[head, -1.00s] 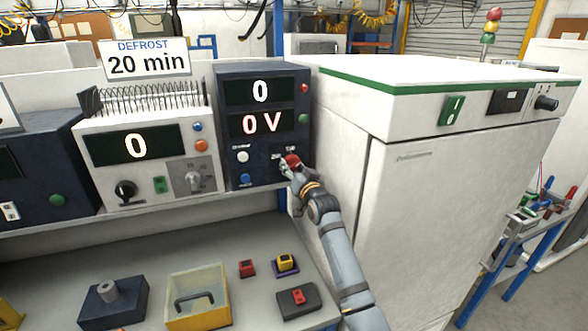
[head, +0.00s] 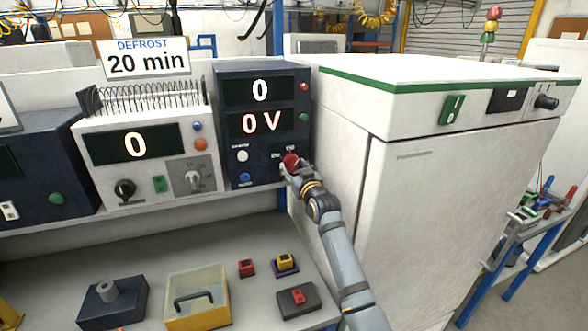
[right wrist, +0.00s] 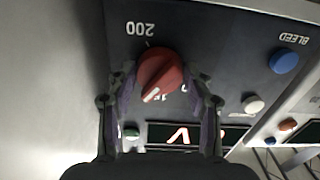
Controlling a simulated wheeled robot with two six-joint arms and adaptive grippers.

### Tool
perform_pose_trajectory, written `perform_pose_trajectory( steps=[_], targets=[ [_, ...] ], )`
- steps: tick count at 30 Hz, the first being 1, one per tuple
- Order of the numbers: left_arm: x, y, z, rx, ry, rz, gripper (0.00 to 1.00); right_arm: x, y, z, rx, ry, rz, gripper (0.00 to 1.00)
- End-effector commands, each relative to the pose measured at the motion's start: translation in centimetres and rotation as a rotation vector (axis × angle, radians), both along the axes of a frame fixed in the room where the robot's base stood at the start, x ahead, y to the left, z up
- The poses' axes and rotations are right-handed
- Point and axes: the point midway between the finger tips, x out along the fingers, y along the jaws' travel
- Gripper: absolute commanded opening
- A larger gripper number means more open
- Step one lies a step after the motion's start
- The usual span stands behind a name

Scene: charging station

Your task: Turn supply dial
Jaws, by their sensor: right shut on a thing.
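The supply dial is a red knob (head: 291,160) with a pale pointer mark, low on the right of the dark blue supply unit (head: 234,92). The unit's displays read "0" and "0 V". My right gripper (head: 289,168) is at the knob, and its fingers partly cover it. In the right wrist view the red knob (right wrist: 159,74) sits between the two fingertips (right wrist: 160,80), which close on it from both sides. That view is upside down, with "200" printed beside the knob. My left gripper is out of view.
A white button (head: 243,156) and a blue button (head: 245,179) sit left of the knob. A large white cabinet (head: 450,190) stands close on the right. Below is a bench shelf with a yellow box (head: 197,318) and small switches.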

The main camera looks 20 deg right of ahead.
Motion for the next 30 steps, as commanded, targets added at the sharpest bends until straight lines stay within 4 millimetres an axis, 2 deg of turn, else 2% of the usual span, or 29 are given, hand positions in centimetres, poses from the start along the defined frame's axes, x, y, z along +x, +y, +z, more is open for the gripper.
perform_pose_trajectory(
  steps=[15, 30],
  targets=[
    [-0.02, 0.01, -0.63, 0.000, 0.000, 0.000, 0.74, 0.00, -0.14, -0.09, -0.414, -0.013, 0.000, 0.20],
    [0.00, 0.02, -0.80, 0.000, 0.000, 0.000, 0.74, 0.01, -0.16, -0.04, -0.557, -0.017, 0.001, 0.20]
  ],
)
